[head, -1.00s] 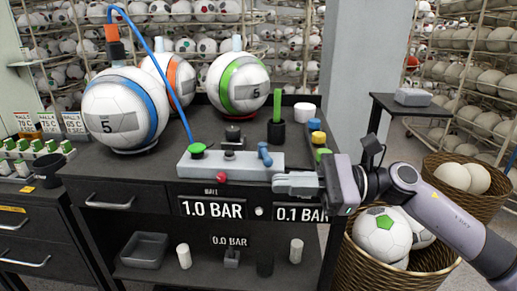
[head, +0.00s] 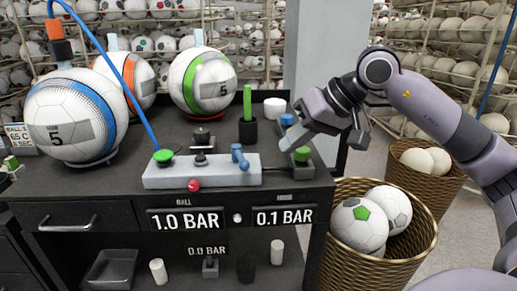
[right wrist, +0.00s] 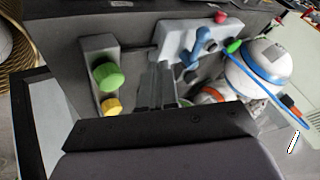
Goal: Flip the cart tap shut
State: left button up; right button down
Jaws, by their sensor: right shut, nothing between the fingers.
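The grey panel block (head: 205,175) sits on the black cart top, with a blue tap lever (head: 240,157) standing up at its right end. In the right wrist view the blue lever (right wrist: 203,40) shows just beyond the fingers. My right gripper (head: 287,142) is shut and empty. It hangs above the cart top, right of the lever and apart from it, partly hiding a block with a green knob (head: 302,154) and a blue knob (head: 287,119). Its narrow fingers (right wrist: 163,85) show in the wrist view. My left gripper is not in view.
Balls stand behind, including a green-banded ball (head: 202,82). A black cup with a green stick (head: 247,103) stands behind the lever. A ball basket (head: 335,270) is at right.

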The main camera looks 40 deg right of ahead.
aim_at(240, 157)
jog(key=x, duration=0.4)
jog(key=shift+a+p, duration=0.1)
jog(key=shift+p, duration=0.25)
jog(key=shift+w+a+r+p, duration=0.15)
jog(key=shift+w+a+p, duration=0.15)
jog(key=shift+a, duration=0.2)
jog(key=shift+w+a+r+p, duration=0.15)
jog(key=shift+a+p, duration=0.2)
jog(key=shift+a, duration=0.15)
jog(key=shift+w+a+p, duration=0.25)
jog(key=shift+a+p, duration=0.05)
jog(key=shift+a, duration=0.55)
